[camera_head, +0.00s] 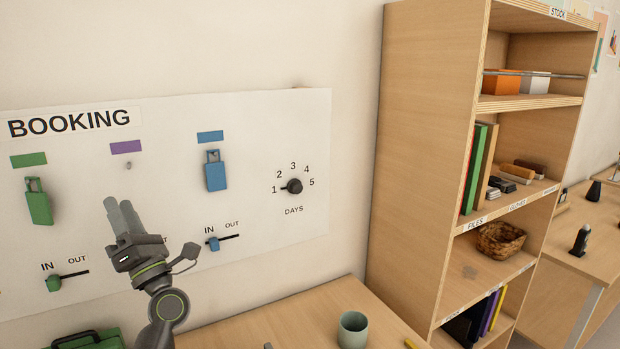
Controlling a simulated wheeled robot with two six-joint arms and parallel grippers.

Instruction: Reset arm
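My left gripper (122,216) is raised in front of the booking board (250,125), its grey fingers pointing up. The fingers look closed together, with nothing visible between them. It sits below a bare peg (128,165) under a purple label (126,147). It hides the middle part of the board, including most of an IN/OUT slider there. My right gripper is out of view.
A green tag (38,203) and a blue tag (215,172) hang on the board. A days dial (292,186) is at right. Below are a desk (290,318), a cup (353,329) and a green case (85,340). A tall shelf (425,120) stands right.

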